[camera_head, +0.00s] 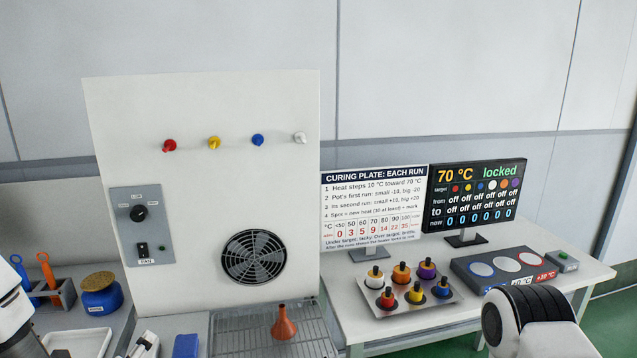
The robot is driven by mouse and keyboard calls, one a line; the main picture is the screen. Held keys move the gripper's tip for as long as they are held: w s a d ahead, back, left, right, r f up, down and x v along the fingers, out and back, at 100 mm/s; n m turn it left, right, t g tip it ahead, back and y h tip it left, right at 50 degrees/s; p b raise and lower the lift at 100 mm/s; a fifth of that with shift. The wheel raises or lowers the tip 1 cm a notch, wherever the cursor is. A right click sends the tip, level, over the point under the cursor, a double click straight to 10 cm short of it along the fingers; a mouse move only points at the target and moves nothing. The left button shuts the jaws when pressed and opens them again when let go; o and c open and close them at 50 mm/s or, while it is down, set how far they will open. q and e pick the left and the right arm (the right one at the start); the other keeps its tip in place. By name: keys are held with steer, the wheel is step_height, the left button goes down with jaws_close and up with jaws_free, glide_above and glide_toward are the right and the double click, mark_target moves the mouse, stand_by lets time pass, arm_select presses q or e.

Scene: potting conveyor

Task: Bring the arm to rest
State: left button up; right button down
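A white part of my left arm (14,318) shows at the left edge, in front of the left bench. A white and black joint of my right arm (535,318) shows at the lower right, in front of the right table. I see no fingertips of either gripper. Both lie outside the picture or are hidden.
An orange funnel (284,324) stands on a wire rack (235,330). A blue jar (100,295) and a tool holder (52,297) stand left.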

arm_select(q)
steer(key=s+d+f+n+g+h, duration=0.1)
steer(key=s+d+f+n+g, duration=0.2)
steer(key=s+f, duration=0.6)
steer(key=s+d+f+n+g+h, duration=0.1)
steer(key=s+d+f+g, duration=0.25)
steer(key=f, duration=0.85)
steer(key=s+d+f+n+g, duration=0.1)
steer(key=s+f+n+g, duration=0.2)
steer(key=s+n, duration=0.5)
steer(key=s+d+f+n+g, duration=0.1)
steer(key=s+f+n+g, duration=0.2)
steer(key=s+n, duration=0.4)
steer(key=n+g, duration=0.1)
steer(key=n, duration=0.4)
steer(key=shift+s+f+n+h, duration=0.3)
steer(key=shift+s+f+h, duration=0.05)
steer(key=shift+h, duration=0.05)
